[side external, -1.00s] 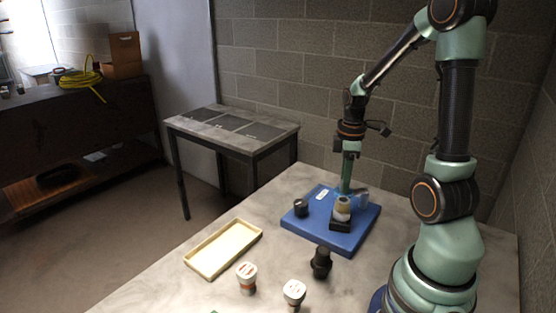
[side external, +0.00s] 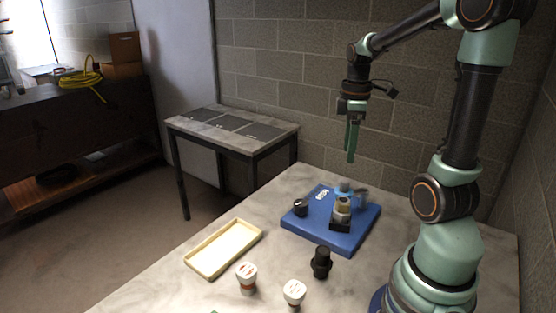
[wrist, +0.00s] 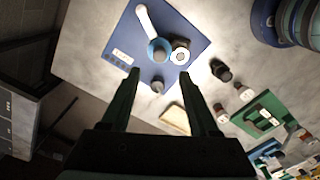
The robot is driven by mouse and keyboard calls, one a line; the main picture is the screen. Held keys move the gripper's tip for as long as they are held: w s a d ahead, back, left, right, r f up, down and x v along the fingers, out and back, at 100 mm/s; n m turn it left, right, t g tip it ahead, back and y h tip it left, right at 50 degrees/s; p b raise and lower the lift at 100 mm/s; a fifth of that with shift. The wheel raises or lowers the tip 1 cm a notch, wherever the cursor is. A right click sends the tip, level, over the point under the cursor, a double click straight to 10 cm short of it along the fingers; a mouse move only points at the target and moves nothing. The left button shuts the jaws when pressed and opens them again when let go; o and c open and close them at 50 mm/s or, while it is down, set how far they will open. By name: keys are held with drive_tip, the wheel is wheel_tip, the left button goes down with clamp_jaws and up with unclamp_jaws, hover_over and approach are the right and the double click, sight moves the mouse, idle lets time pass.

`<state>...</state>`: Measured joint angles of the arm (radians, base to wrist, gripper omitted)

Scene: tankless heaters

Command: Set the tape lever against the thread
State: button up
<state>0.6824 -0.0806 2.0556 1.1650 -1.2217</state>
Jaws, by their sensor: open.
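The tape lever, a pale arm (wrist: 146,21) on a round blue hub (wrist: 158,50), is on the blue mat (side external: 326,243). In the wrist view the arm points up and left from the hub, away from the fitting. A pale fitting (wrist: 180,52), seemingly the threaded piece, stands in a dark holder (side external: 340,226) right beside the hub. It also shows in the side view (side external: 342,207); its thread is too small to make out. My gripper (side external: 351,160) is open and empty, well above the mat. Its fingertips (wrist: 160,73) point down toward the mat.
A dark knob-like part (side external: 301,207) stands on the mat's left side. A black fitting (side external: 321,262), two white-topped parts (side external: 247,278) (side external: 294,293) and a cream tray (side external: 222,250) are on the table. A green board (wrist: 262,115) lies farther off. Air around my gripper is clear.

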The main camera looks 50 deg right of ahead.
drive_tip(key=shift+r, duration=1.4)
